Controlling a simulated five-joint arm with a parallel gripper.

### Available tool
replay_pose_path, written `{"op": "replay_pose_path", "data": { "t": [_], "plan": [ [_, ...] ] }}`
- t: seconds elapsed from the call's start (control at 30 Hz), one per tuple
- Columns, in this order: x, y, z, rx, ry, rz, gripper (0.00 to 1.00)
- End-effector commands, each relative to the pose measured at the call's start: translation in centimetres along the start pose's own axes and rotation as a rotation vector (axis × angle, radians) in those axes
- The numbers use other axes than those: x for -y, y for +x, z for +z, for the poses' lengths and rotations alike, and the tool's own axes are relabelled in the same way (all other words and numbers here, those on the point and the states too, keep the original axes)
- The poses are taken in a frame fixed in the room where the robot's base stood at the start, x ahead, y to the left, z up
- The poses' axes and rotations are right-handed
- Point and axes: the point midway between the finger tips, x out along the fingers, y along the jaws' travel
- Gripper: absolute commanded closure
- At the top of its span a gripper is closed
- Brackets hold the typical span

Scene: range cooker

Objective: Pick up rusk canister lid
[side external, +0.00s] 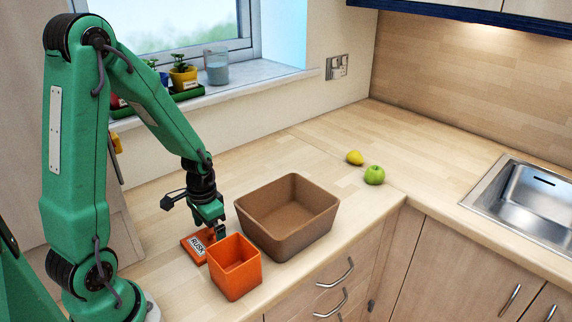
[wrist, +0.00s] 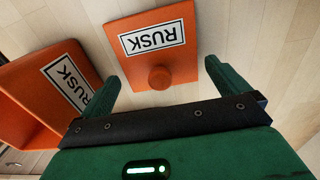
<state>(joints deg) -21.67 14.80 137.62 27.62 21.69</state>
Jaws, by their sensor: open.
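The rusk canister lid (wrist: 170,52) is a flat orange square with a white RUSK label and a round orange knob (wrist: 160,78). It lies on the wooden worktop; in the side view the lid (side external: 194,246) is behind and left of the open orange canister (side external: 236,283). The canister (wrist: 22,112) also shows at the left of the wrist view, with its own RUSK label. My gripper (wrist: 163,76) is open and empty, with the knob between the lines of its two fingers.
A brown open bin (side external: 287,240) stands right of the canister. A yellow pear (side external: 355,158) and a green apple (side external: 375,175) lie farther back, near the worktop corner. A sink (side external: 530,205) is at the far right. The worktop behind the bin is clear.

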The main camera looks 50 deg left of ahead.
Motion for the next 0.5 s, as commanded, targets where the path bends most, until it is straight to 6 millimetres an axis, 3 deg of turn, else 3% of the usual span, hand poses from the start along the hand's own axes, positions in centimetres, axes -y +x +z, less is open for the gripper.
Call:
{"op": "replay_pose_path", "data": {
  "t": [0.2,0.5],
  "plan": [
    [0.0,1.6,0.0,0.001,0.000,0.000,0.00],
    [0.0,1.9,0.0,0.000,0.000,0.000,0.00]
  ]
}}
